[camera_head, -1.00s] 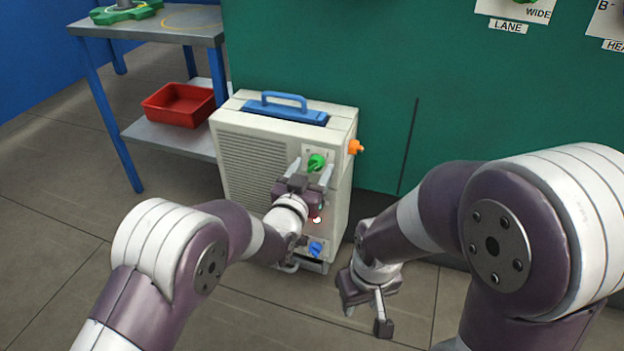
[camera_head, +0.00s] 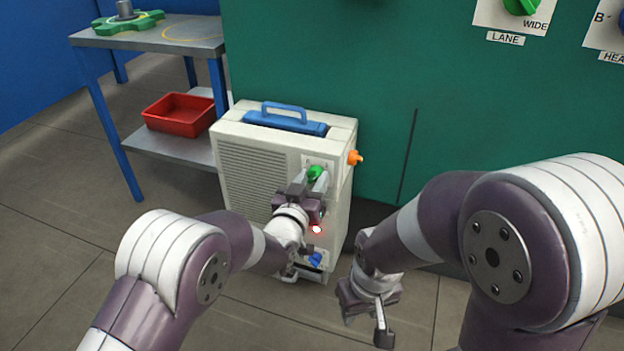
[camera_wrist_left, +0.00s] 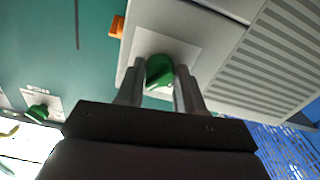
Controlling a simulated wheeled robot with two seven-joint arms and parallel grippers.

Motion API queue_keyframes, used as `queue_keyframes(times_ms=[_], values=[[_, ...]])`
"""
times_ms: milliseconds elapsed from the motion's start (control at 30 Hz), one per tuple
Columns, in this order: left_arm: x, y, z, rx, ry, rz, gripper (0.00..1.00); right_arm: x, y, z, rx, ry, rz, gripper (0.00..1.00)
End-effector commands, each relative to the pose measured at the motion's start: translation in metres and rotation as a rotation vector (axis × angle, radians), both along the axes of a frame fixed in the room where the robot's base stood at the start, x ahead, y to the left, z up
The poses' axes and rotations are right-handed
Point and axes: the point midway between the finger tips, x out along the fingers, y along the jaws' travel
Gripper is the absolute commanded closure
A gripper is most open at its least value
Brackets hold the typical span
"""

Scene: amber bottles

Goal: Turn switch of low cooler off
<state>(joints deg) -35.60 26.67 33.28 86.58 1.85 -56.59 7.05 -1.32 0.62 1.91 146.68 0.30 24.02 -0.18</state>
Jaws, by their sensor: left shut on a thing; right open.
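The low cooler (camera_head: 262,155) is a cream box with a blue handle, standing on the floor against the green wall. Its green switch (camera_head: 316,172) is on the upper right of the front face and also shows in the left wrist view (camera_wrist_left: 159,71). My left gripper (camera_head: 309,180) is at this switch, with its fingers (camera_wrist_left: 160,88) shut on either side of the green knob. A blue knob (camera_head: 315,259) is low on the front, partly hidden by my left arm. A red light (camera_head: 316,229) glows between them. My right gripper (camera_head: 364,322) is open and empty, right of the cooler.
An orange knob (camera_head: 354,157) sticks out of the cooler's right side. A metal table (camera_head: 150,38) with a red bin (camera_head: 180,114) on its lower shelf stands at left. A LANE dial (camera_head: 521,5) is on the green wall at upper right. Floor at left is clear.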

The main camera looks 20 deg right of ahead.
Motion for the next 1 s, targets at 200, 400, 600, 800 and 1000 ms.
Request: queue_keyframes(times_ms=[200,400,600,800,1000], values=[[0.0,0.0,0.001,-0.154,0.106,0.001,0.93,0.0,0.0,0.011,0.0,0.0,0.0,0.57],[-0.001,0.0,0.001,-0.311,0.214,0.0,0.93,0.0,0.0,0.019,0.0,0.0,0.0,0.57],[-0.001,0.0,0.001,-0.468,0.322,0.001,0.93,0.0,0.0,0.026,0.0,0.0,0.0,0.57],[-0.001,-0.001,0.001,-0.626,0.427,0.001,0.93,0.0,0.0,0.033,0.0,0.0,0.0,0.57],[-0.001,-0.001,0.001,-0.783,0.533,0.002,0.93,0.0,0.0,0.04,0.0,0.0,0.0,0.57]])
